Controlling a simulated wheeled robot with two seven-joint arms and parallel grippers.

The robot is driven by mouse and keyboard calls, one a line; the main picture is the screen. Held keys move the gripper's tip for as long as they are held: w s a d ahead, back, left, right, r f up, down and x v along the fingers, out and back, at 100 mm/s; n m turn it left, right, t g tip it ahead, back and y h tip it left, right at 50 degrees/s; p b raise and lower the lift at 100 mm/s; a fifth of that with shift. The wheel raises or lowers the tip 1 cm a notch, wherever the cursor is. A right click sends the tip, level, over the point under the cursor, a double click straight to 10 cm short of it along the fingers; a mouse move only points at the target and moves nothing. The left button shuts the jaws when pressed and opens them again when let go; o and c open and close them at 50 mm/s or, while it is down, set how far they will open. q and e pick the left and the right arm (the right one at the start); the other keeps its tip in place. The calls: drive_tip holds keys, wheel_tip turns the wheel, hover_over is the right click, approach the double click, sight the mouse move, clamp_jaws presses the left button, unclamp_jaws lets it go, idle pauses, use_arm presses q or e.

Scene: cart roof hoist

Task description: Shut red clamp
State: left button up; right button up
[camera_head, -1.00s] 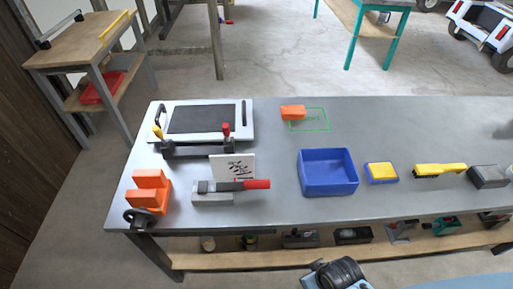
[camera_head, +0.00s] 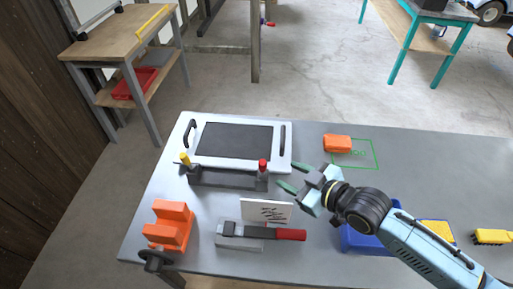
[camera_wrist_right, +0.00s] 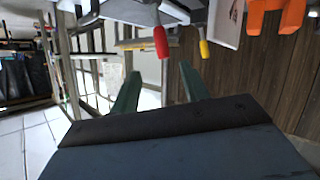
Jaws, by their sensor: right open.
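The red clamp (camera_head: 262,165) stands at the right end of a dark bar in front of the white panel (camera_head: 285,145). Its red handle points up in the head view. A yellow clamp (camera_head: 185,159) stands at the left end of the bar. My right gripper (camera_head: 290,176) is open and empty, just right of the red clamp and apart from it. In the right wrist view the red handle (camera_wrist_right: 161,41) shows beyond the open fingers (camera_wrist_right: 158,80), with the yellow handle (camera_wrist_right: 203,45) to its right. My left gripper is not in view.
A grey tool with a red handle (camera_head: 290,235) and a white printed card (camera_head: 265,211) are in front of the bar. An orange block (camera_head: 174,220) is at front left. A blue bin (camera_head: 355,240) is partly hidden by my arm. An orange piece (camera_head: 337,143) lies beside a green outline.

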sight(266, 166)
drive_tip(key=b+x, duration=0.1)
drive_tip(key=x, duration=0.5)
drive_tip(key=shift+a, duration=0.35)
drive_tip(key=x, duration=0.5)
drive_tip(key=shift+w+f+b, duration=0.1)
drive_tip(key=shift+b, duration=0.25)
drive_tip(key=shift+w+a+f, duration=0.15)
drive_tip(key=shift+w+a, duration=0.15)
drive_tip(key=shift+w, duration=0.05)
drive_tip(key=shift+c, duration=0.9)
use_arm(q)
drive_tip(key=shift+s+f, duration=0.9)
use_arm(e)
clamp_jaws()
